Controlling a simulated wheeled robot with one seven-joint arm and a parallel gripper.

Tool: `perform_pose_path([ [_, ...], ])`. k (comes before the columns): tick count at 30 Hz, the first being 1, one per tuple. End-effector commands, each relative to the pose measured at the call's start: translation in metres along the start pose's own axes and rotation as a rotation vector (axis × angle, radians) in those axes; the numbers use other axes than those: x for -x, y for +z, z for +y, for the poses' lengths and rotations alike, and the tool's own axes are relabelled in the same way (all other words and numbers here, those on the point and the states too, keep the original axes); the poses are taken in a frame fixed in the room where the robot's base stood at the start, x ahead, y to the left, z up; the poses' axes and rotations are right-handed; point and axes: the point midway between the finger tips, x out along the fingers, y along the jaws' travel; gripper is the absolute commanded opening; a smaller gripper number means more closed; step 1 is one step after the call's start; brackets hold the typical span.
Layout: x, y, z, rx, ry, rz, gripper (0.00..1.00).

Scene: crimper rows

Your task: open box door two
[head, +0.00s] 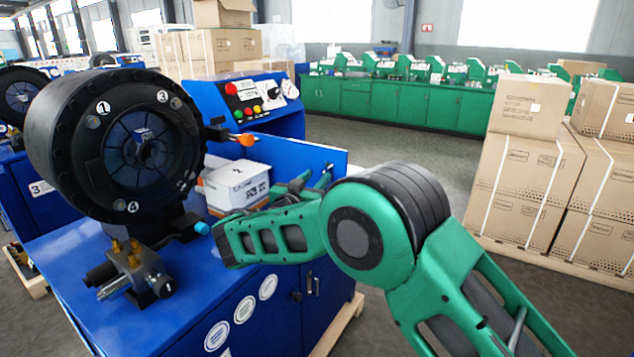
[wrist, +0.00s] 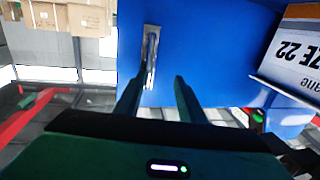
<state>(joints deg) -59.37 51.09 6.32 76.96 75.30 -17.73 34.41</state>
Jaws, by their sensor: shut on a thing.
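A blue upright panel (head: 290,152) with a metal handle stands at the back right of the blue machine's top in the head view. In the wrist view this blue panel (wrist: 215,50) fills the upper middle, with the silver handle (wrist: 150,48) standing upright on it. In the head view my gripper (head: 320,180) is at the panel's right side, partly hidden by my arm. How far the panel is swung cannot be told.
A white carton (head: 236,187) sits on the machine left of my gripper; its printed side (wrist: 295,60) shows in the wrist view. A black crimping head (head: 115,145) stands further left. Brown cartons (head: 520,170) are stacked on the right. Floor is free behind the panel.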

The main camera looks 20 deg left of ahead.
Motion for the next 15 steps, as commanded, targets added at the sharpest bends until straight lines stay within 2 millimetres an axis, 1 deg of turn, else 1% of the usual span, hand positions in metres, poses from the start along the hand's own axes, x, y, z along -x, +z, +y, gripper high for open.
perform_pose_path([
  [1, 0.002, -0.002, -0.004, -0.004, -0.009, 0.003, 0.26],
  [9, 0.004, -0.002, -0.003, -0.003, -0.008, 0.002, 0.26],
  [11, 0.008, -0.002, -0.003, -0.002, -0.008, 0.002, 0.26],
  [15, 0.028, -0.001, -0.003, -0.001, -0.009, 0.001, 0.26],
])
